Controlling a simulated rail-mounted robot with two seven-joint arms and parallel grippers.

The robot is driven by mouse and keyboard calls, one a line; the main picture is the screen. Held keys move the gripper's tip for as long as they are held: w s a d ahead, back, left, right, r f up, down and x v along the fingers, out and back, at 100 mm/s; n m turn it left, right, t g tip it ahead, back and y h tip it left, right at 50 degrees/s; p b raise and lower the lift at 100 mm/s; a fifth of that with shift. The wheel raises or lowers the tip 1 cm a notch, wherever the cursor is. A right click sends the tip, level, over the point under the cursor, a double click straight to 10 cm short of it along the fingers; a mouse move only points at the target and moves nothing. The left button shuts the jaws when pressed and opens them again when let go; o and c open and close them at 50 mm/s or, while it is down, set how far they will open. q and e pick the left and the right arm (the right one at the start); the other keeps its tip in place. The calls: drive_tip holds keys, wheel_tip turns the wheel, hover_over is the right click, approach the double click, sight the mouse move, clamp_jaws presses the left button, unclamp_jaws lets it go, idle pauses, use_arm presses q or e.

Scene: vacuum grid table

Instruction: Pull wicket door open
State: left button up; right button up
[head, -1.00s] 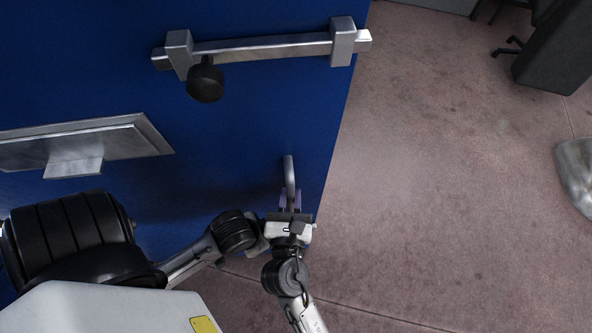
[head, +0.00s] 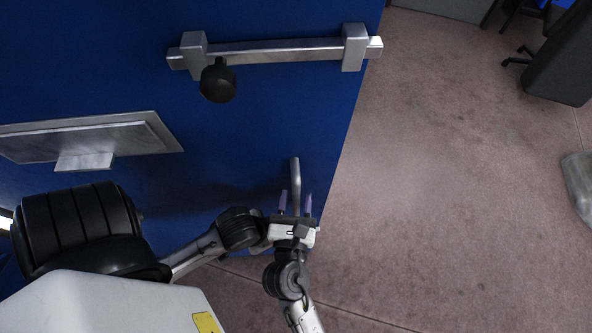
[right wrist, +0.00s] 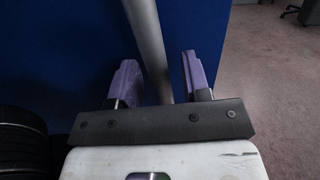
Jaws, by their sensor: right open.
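The blue wicket door (head: 250,120) fills the left half of the head view. Its grey bar handle (head: 295,172) stands out near the door's right edge, low in the picture. My right gripper (head: 295,203) is open at the handle's near end, with one purple finger on each side of it. In the right wrist view the handle (right wrist: 148,45) runs between the spread fingers of the right gripper (right wrist: 160,82), and gaps show on both sides. The left gripper does not show.
A metal latch bar (head: 275,51) with a black knob (head: 218,82) crosses the upper door. A metal flap (head: 90,138) is at the left. Bare floor (head: 450,180) lies right of the door. A dark cabinet (head: 555,60) and a grey object (head: 580,185) stand at the far right.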

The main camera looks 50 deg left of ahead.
drive_tip(key=v, duration=1.3)
drive_tip(key=shift+s+d, duration=0.2)
drive_tip(key=shift+s, duration=0.1)
drive_tip(key=shift+p, duration=0.3)
